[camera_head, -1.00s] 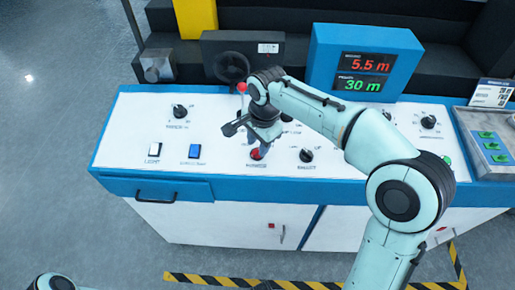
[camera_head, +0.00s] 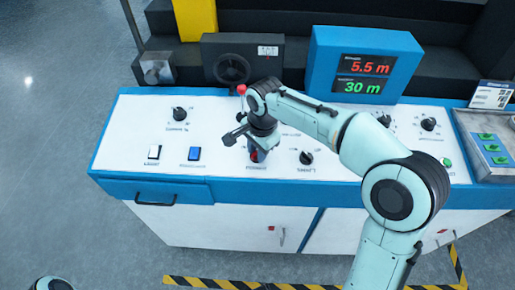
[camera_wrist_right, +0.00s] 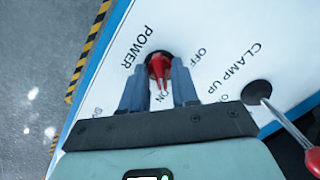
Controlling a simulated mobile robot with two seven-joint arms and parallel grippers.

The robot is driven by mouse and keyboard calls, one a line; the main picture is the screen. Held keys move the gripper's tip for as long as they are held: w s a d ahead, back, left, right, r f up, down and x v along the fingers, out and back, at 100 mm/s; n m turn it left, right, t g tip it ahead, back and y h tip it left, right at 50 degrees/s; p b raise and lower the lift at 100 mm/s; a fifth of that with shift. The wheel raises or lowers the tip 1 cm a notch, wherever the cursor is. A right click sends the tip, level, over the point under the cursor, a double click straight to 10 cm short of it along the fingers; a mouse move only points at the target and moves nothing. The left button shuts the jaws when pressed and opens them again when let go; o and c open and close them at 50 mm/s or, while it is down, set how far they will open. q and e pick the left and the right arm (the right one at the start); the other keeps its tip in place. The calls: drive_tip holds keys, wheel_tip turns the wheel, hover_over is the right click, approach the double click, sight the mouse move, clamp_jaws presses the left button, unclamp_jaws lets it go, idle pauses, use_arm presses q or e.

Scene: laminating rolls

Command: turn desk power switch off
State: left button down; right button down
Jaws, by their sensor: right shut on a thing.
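The desk power switch is a red rotary knob (camera_wrist_right: 158,68) on the white desk top, next to the word POWER. In the right wrist view its narrow tip lies beside the ON mark, with the OFF mark off to the right. My right gripper (camera_wrist_right: 158,90) has its two grey-blue fingers on either side of the knob, shut on it. In the head view the knob (camera_head: 254,155) is mostly hidden by my right gripper (camera_head: 257,148), which points down at the desk top. My left gripper is not in view.
A red-tipped CLAMP UP lever (camera_wrist_right: 285,122) stands close to my right gripper. A black dial (camera_head: 306,157) is right of it. A white button (camera_head: 154,152) and a blue button (camera_head: 194,154) are at the left. A blue display (camera_head: 365,65) stands behind.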

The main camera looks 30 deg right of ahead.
drive_tip(key=n+p, duration=0.2)
drive_tip(key=n, duration=0.2)
drive_tip(key=shift+w+r+g, duration=0.1)
drive_tip(key=shift+r+g, duration=0.05)
drive_tip(key=shift+g, duration=0.15)
drive_tip(key=n+p, duration=0.2)
drive_tip(key=n, duration=0.2)
drive_tip(key=shift+a+n+h, duration=0.1)
drive_tip(key=shift+n+h, duration=0.2)
drive_tip(key=shift+h, duration=0.1)
drive_tip(key=n+p, duration=0.1)
drive_tip(key=n, duration=0.3)
drive_tip(key=shift+n+g+p, duration=0.3)
drive_tip(key=shift+p, duration=0.05)
use_arm(q)
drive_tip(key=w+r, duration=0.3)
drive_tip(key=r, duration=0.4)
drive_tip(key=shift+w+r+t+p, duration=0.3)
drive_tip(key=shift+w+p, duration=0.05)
drive_tip(key=shift+p, duration=0.05)
use_arm(e)
drive_tip(key=n+h, duration=0.1)
drive_tip(key=n, duration=0.3)
drive_tip(key=shift+a, duration=0.1)
drive_tip(key=shift+n, duration=0.3)
drive_tip(key=c, duration=1.2)
unclamp_jaws()
